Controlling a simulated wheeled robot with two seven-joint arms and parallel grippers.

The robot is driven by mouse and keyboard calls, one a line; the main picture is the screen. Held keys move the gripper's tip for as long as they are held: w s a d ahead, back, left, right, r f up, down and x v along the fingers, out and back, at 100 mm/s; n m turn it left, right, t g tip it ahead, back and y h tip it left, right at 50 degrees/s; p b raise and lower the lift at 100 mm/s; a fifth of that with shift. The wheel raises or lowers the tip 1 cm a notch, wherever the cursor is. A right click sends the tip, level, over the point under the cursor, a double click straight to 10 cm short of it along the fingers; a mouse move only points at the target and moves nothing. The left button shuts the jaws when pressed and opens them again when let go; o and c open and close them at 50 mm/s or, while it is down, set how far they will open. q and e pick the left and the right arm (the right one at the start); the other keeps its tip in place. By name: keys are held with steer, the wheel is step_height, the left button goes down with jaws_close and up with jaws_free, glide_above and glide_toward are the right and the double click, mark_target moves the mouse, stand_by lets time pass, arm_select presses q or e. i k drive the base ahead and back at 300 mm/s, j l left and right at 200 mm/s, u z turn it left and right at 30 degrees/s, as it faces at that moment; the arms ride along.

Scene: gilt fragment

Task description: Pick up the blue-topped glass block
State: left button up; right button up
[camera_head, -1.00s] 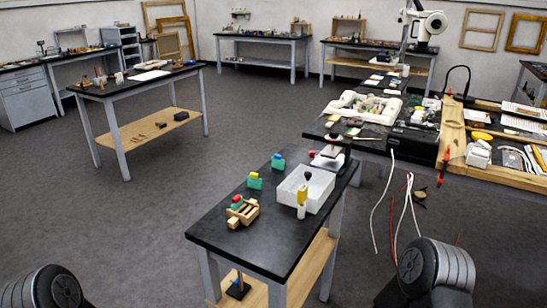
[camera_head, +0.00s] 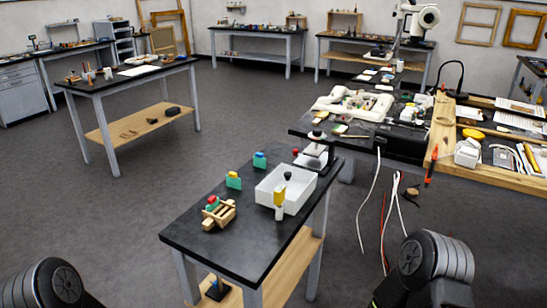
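A small green block with a blue top (camera_head: 260,160), which looks like the blue-topped glass block, stands upright near the far left edge of the black-topped table (camera_head: 190,236), just left of a white tray (camera_head: 296,198). It is small in the picture, so I cannot tell whether it is glass. A similar green block with a yellow top (camera_head: 233,181) stands nearer along the same edge. A block with a red top (camera_head: 212,203) is at a wooden rack (camera_head: 219,216). Only dark links of my arms show in the bottom corners; both grippers are out of view.
The white tray holds a yellow-and-white item (camera_head: 279,203) with a dark knob behind it. A stand with a red knob (camera_head: 313,157) is behind the tray. A cluttered workbench (camera_head: 385,130) adjoins at the right, with cables (camera_head: 367,205) hanging down. The floor (camera_head: 110,225) at left is clear.

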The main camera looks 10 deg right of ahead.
mark_target(259, 162)
steer(key=i+l, duration=0.5)
steer(key=l, duration=0.2)
steer(key=i+l, duration=0.5)
steer(key=l, duration=0.15)
steer(key=i+l, duration=0.5)
steer(key=l, duration=0.2)
